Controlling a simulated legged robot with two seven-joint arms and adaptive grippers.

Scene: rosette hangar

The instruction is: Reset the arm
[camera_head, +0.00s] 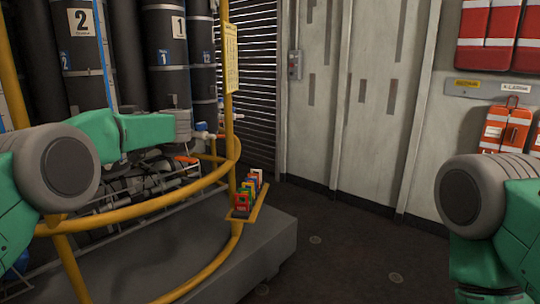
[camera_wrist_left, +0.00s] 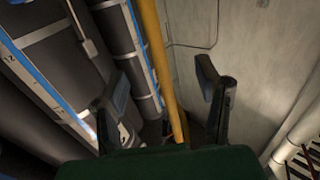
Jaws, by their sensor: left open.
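My left arm (camera_head: 100,135) comes in from the left, green with a grey round joint. It reaches past the yellow railing toward the dark cylinders. Its gripper is small and partly hard to make out in the head view. In the left wrist view my left gripper (camera_wrist_left: 163,88) is open, its two dark fingers wide apart with nothing between them but the yellow post and wall behind. My right arm (camera_head: 490,205) shows at the right edge with its grey joint raised; its gripper is out of view.
A yellow railing (camera_head: 236,150) curves around tall dark cylinders (camera_head: 165,60) and a grey plinth (camera_head: 270,245). A small rack of colored items (camera_head: 246,195) hangs on the railing. Red bags (camera_head: 505,125) hang on the right wall. The dark floor (camera_head: 350,260) between is clear.

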